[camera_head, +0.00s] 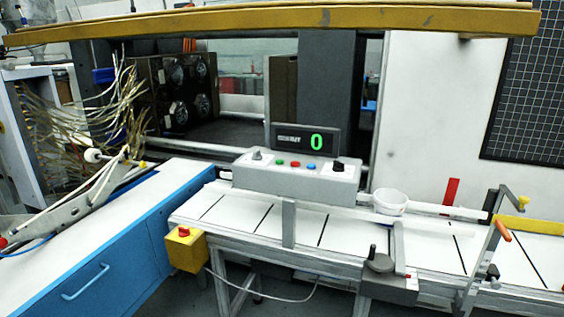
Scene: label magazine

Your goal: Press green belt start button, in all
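The green button (279,162) sits on the sloped top of a grey control box (300,186), left of a red button (295,164) and a blue button (311,166). The box is mounted at the belt's far edge, near the middle of the view. A dark display (289,139) behind it shows a green 0. The belt (270,223) is white with dark cross lines. Neither of my grippers shows in the head view, and nothing covers the green button.
A yellow box with a red mushroom button (185,250) hangs at the belt's near left. A blue cabinet (110,270) stands left. A white cup (390,202) is on the belt side, right of the control box. A yellow beam (270,20) crosses the top.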

